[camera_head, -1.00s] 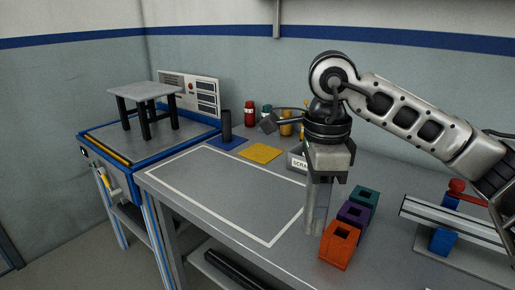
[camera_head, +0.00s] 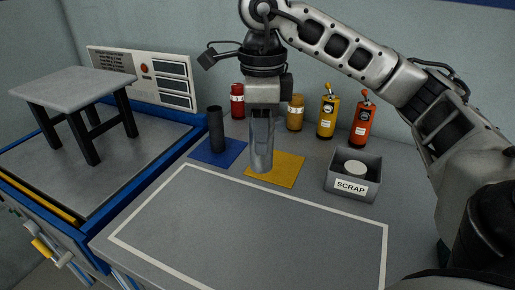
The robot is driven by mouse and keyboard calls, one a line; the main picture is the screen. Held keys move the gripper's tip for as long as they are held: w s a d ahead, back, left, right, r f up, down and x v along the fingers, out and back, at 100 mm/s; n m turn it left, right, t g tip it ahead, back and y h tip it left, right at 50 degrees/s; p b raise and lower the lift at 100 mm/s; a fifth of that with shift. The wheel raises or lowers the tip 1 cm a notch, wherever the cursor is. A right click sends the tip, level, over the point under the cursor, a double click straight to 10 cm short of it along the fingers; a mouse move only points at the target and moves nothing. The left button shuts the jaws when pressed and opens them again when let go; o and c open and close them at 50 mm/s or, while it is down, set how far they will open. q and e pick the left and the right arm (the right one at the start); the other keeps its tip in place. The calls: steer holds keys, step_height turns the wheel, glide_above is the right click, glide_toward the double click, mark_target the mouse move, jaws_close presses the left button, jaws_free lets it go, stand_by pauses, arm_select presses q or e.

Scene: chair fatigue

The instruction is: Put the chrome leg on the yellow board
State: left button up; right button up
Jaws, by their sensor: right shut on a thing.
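The chrome leg (camera_head: 261,148) is a shiny upright cylinder hanging from my right gripper (camera_head: 263,108), which is shut on its top end. Its lower end overlaps the left part of the yellow board (camera_head: 287,172), a flat square on the bench. I cannot tell whether the leg touches the board or is just above it. The gripper hides the top of the leg. My left gripper is not in view.
A black leg (camera_head: 217,130) stands on a blue board (camera_head: 232,157) just left. A grey scrap bin (camera_head: 352,186) is at right. Red, amber, yellow and orange bottles stand behind. The white-outlined area (camera_head: 250,235) in front is clear. A small stool (camera_head: 75,90) stands on the blue-framed machine.

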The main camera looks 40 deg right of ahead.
steer(key=shift+w+d+f, duration=1.35)
steer(key=shift+d+f, duration=0.4)
steer(key=shift+f, duration=0.35)
steer(key=shift+w+d+f, duration=1.4)
steer(key=shift+d+f, duration=0.3)
steer(key=shift+f, duration=0.45)
steer(key=shift+w+d+f, duration=1.35)
steer(key=shift+d+f, duration=0.4)
steer(key=shift+f, duration=0.35)
steer(key=shift+f, duration=0.2)
steer(key=o, duration=1.1)
steer(key=shift+o, duration=0.2)
step_height(320, 180, up, 12)
steer(key=shift+r+p, duration=0.25)
steer(key=shift+p, duration=0.1)
